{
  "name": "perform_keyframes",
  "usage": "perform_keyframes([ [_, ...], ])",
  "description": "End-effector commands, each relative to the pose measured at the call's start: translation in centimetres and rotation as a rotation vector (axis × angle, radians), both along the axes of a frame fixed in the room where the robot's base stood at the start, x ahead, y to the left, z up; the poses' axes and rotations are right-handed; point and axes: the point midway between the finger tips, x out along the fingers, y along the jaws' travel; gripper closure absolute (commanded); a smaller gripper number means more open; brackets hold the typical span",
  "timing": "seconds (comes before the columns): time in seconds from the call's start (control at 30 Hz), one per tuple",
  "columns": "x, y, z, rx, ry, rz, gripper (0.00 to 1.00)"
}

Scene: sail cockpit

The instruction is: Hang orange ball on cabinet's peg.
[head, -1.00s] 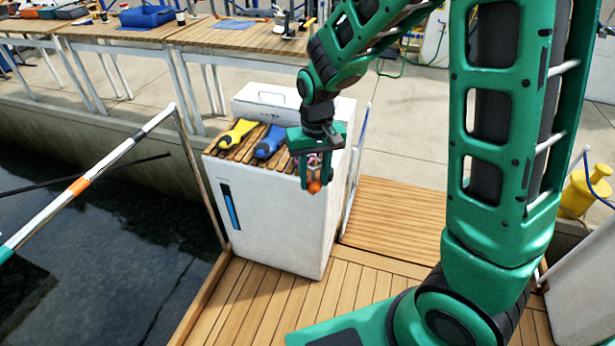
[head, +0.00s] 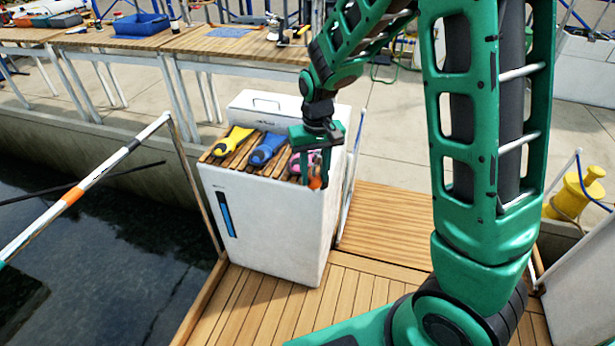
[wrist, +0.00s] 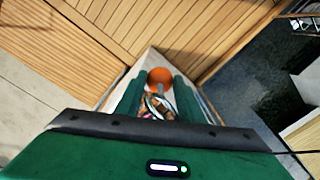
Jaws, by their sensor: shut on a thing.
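The orange ball (head: 316,183) is at my gripper's fingertips, at the front right top corner of the white cabinet (head: 262,230). My gripper (head: 314,176) points down and is shut on the ball's hanging part, which is partly hidden by the fingers. In the wrist view the ball (wrist: 160,77) shows just past the fingertips, with a pale loop (wrist: 155,103) between the green fingers. I cannot make out the cabinet's peg in either view. I cannot tell whether the ball touches the cabinet.
A yellow-handled tool (head: 235,140) and a blue one (head: 268,149) lie on the cabinet's slatted top, with a pink item (head: 296,163) beside my gripper. A white case (head: 285,110) stands behind. Water lies left; wooden deck (head: 385,225) is clear at right.

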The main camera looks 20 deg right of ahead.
Motion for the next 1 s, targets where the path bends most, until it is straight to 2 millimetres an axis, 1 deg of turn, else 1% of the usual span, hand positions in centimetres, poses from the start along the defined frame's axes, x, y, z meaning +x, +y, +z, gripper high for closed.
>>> perform_keyframes([
  [0.73, 3.1, -2.3, -0.3, -0.001, -0.001, 0.0, 0.89],
  [1.0, 3.9, -2.8, -0.9, -0.001, -0.001, 0.0, 0.89],
])
